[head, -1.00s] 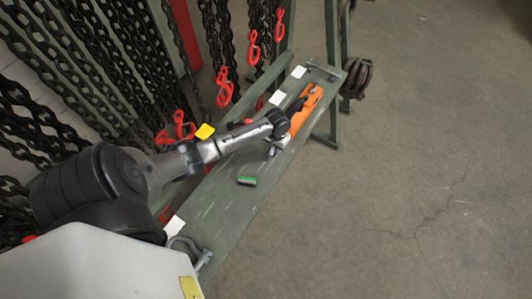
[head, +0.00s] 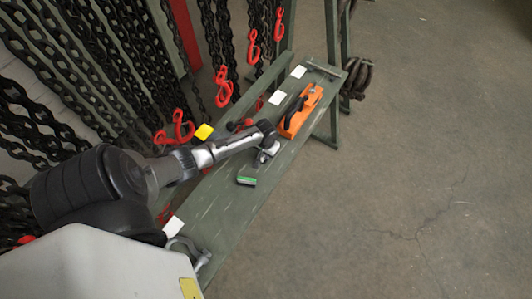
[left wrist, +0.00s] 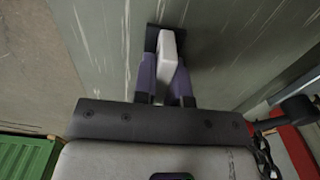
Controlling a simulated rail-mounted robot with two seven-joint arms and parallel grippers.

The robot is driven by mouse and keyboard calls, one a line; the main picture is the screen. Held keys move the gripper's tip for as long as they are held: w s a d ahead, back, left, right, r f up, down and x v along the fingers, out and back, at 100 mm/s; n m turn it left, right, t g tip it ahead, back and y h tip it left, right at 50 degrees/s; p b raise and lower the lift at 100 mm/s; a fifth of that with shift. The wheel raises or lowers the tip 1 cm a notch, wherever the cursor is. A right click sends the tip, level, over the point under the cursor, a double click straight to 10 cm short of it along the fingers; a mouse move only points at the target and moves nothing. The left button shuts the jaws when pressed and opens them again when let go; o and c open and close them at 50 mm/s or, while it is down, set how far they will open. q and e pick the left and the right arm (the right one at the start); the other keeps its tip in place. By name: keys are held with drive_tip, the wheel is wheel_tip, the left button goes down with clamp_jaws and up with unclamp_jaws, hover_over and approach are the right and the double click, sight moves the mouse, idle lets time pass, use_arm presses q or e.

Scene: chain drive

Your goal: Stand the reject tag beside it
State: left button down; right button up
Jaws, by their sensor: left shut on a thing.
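My left gripper (head: 266,154) is over the green bench, just to the near side of the orange tool (head: 300,112). In the left wrist view its purple fingers are shut on a pale slab (left wrist: 167,52) with a dark piece at its far end. This slab may be the reject tag; no writing on it shows. I cannot tell whether it touches the bench. The orange tool lies on the bench with a dark part along its top, apart from the gripper.
A green and dark block (head: 246,181) lies on the bench (head: 215,205) near the gripper. Chains with red hooks (head: 224,88) hang at the left. A grey shackle (head: 190,250) is at the near end.

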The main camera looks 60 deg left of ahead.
use_arm(q)
drive_tip(key=shift+f, duration=0.1)
drive_tip(key=shift+f, duration=0.15)
drive_tip(key=c, duration=1.2)
unclamp_jaws()
drive_tip(key=shift+o, duration=0.2)
